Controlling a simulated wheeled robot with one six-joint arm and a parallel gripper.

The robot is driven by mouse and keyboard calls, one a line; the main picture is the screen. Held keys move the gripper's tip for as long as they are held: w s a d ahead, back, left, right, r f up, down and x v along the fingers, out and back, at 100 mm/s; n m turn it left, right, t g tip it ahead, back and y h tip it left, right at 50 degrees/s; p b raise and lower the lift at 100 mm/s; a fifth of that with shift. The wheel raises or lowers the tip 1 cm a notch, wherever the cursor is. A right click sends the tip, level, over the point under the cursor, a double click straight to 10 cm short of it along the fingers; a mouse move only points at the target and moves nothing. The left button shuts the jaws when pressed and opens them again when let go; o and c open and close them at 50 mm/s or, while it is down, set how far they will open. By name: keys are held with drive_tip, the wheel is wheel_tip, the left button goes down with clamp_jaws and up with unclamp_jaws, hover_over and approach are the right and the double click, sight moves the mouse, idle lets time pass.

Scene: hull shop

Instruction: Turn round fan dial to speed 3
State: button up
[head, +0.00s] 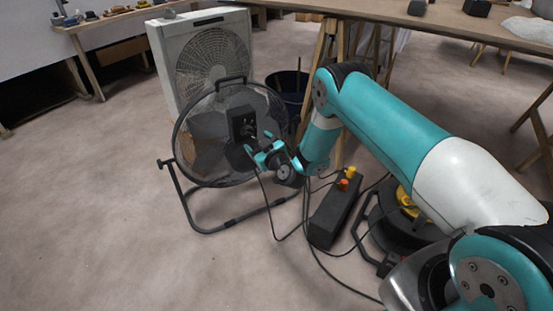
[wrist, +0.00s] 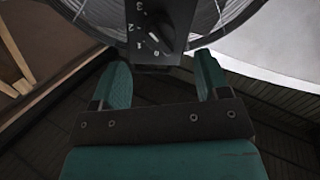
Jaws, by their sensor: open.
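The round floor fan (head: 207,132) stands tilted on its black tube stand, with a dark control box (head: 242,123) on its near face. In the wrist view the box (wrist: 178,22) hangs at the top middle, with a dial (wrist: 153,36) that has a white mark and small numbers around it; the exact setting is too small to tell. My gripper (head: 258,146) is close in front of the box, just below it. In the wrist view my gripper (wrist: 163,72) shows two teal fingers spread apart with nothing between them, and the dial lies beyond their tips.
A white box fan (head: 208,52) stands behind the round fan. A dark bucket (head: 290,90) and trestle table (head: 450,22) are behind my arm. A black box with orange and yellow knobs (head: 333,215) and loose cables lie on the floor. Floor at the left is clear.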

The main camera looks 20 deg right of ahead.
drive_tip(key=b+v, duration=1.1)
drive_tip(key=b, duration=1.1)
